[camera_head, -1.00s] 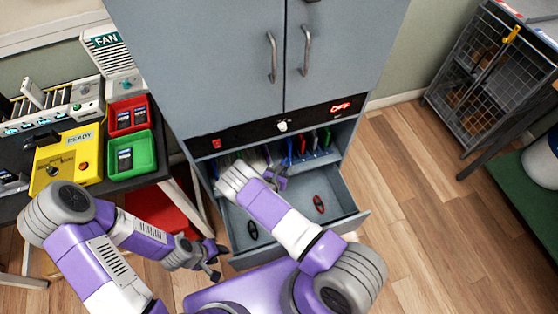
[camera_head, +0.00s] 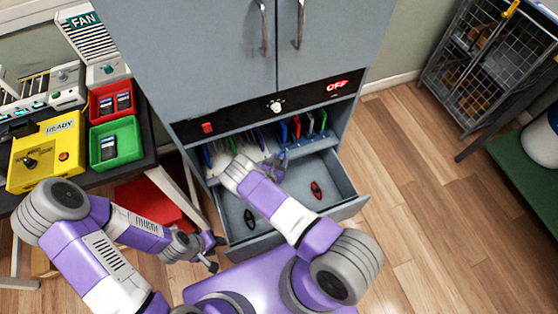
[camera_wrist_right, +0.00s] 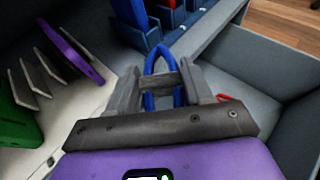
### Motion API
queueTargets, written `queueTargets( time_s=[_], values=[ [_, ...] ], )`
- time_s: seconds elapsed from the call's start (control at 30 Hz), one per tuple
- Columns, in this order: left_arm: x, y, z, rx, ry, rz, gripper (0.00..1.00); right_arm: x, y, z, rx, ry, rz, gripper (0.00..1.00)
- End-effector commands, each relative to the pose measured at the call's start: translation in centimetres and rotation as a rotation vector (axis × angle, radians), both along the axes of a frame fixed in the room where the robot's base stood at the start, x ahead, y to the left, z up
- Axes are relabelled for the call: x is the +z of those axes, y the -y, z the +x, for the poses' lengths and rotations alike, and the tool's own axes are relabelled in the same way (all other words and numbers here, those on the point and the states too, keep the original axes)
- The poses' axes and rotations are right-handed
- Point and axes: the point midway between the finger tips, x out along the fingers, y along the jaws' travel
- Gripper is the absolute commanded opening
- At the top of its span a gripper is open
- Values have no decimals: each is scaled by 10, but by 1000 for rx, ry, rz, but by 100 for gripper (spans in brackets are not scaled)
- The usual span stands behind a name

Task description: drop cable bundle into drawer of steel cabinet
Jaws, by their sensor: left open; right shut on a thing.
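My right gripper (camera_head: 277,169) is shut on a blue cable bundle (camera_wrist_right: 160,62), which shows as a loop between the fingers in the right wrist view. On the drawer floor lie a black bundle (camera_head: 249,217) and a red bundle (camera_head: 316,190). A bit of red also shows right of the fingers in the right wrist view. My left gripper (camera_head: 214,252) is open and empty, left of the drawer.
A rack with upright blue and red pieces (camera_head: 297,127) stands behind the drawer, with a white slotted rack left of it. A table at left holds a red bin (camera_head: 112,104), a green bin (camera_head: 116,143) and a yellow box (camera_head: 45,155). A wire cage (camera_head: 490,65) stands at right.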

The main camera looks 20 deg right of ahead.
Motion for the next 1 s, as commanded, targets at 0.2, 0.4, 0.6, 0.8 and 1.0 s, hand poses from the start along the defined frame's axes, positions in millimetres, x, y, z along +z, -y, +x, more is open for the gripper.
queueTargets(
  time_s=[0.2,0.4,0.6,0.8,1.0],
  values=[
    [1,0,0,0,0,0,43,1,0,0,0,0,0,63],
    [1,0,0,0,0,0,43,1,0,0,0,0,0,80],
    [2,0,0,0,0,0,43,1,-1,-1,0,-1,-1,80],
    [13,0,0,0,0,0,43,12,-17,-15,3,-3,0,80],
    [26,0,0,0,0,0,43,25,-39,-36,3,-2,-1,80]
  ],
)
